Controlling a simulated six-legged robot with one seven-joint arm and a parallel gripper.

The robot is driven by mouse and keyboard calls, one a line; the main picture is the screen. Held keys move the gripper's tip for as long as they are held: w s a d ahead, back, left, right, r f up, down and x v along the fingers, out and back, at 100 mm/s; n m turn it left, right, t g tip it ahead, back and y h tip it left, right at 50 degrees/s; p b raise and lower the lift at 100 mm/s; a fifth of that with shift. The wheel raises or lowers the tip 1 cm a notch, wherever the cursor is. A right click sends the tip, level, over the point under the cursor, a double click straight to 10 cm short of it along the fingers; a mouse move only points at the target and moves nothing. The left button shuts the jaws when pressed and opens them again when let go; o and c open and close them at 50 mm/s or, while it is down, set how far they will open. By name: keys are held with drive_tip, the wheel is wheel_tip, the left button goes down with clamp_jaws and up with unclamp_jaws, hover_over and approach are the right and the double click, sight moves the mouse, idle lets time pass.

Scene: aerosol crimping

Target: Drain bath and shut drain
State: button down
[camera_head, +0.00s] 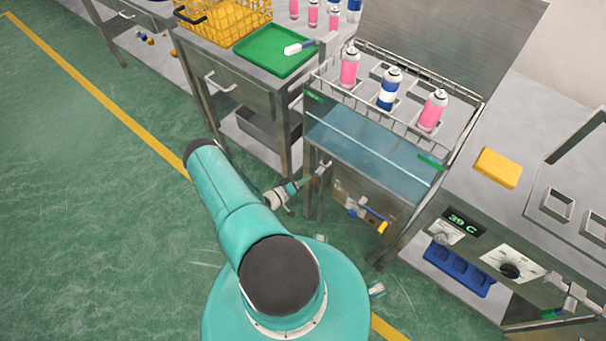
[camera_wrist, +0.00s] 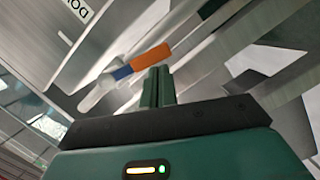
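The bath (camera_head: 318,110) is a steel-framed tank with blue water showing in it. A rack across its top holds two pink cans (camera_head: 349,68) and a blue-and-white can (camera_head: 389,90). Below the bath, a pipe valve has a blue lever with a yellow end (camera_head: 382,228). My gripper (camera_head: 316,178) is beside the tank's lower left, left of that valve. In the wrist view, its two green fingers (camera_wrist: 159,84) stand close together and look shut. An orange handle with a blue band (camera_wrist: 142,62) lies just beyond the fingertips; I cannot tell whether they touch it.
A bench with a green tray (camera_head: 262,62) and a yellow basket (camera_head: 240,20) stands left of the bath. At right, a counter carries a yellow block (camera_head: 498,167), above a 39 C display (camera_head: 460,221) and black dial (camera_head: 509,270). Green floor is open at left.

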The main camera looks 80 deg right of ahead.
drive_tip(key=shift+s+a+f, duration=0.45)
drive_tip(key=shift+s, duration=0.35)
drive_tip(key=shift+d, duration=0.1)
idle(0.3)
